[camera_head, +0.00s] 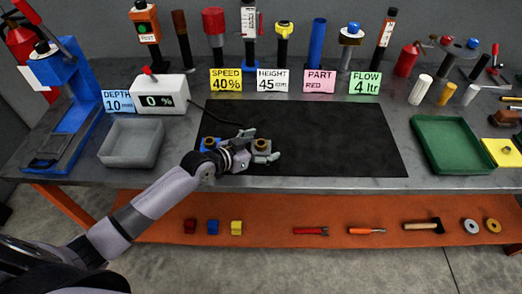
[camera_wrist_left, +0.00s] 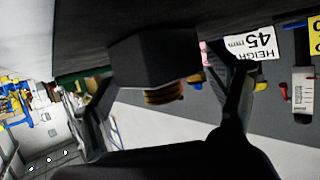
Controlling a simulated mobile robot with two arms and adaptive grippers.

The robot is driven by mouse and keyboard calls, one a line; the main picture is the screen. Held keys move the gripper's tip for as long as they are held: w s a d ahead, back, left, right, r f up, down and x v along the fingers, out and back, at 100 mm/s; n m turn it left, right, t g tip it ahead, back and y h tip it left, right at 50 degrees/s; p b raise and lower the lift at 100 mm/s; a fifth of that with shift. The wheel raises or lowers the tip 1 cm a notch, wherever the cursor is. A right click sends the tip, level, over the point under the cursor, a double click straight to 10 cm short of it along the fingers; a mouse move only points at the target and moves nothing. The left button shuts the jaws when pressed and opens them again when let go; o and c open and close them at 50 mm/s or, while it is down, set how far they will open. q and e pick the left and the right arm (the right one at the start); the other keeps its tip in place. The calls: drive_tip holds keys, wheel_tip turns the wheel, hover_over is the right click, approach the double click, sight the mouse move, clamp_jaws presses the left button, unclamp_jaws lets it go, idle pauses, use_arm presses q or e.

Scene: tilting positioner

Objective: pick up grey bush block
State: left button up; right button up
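The grey bush block (camera_head: 262,147), with a brass-coloured bush on top, is on the black mat (camera_head: 330,140), left of its middle. My left gripper (camera_head: 262,144) reaches it from the left, with its fingers spread on either side of the block. In the left wrist view the block (camera_wrist_left: 155,58) looks dark and lies between the fingers (camera_wrist_left: 165,85), with a gap visible at the right finger. Its lower part is partly hidden in the head view. A blue bush block (camera_head: 209,145) is just left, partly behind my gripper. My right gripper is not in view.
A grey tray (camera_head: 132,165) stands left of the mat and a green tray (camera_head: 450,171) right of it. Signs and upright tools line the back. A white readout box (camera_head: 158,96) stands at the back left. The mat's right half is clear.

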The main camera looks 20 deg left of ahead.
use_arm(q)
drive_tip(key=c, duration=1.6)
drive_tip(key=shift+w+r, duration=0.15)
drive_tip(key=shift+r, duration=0.05)
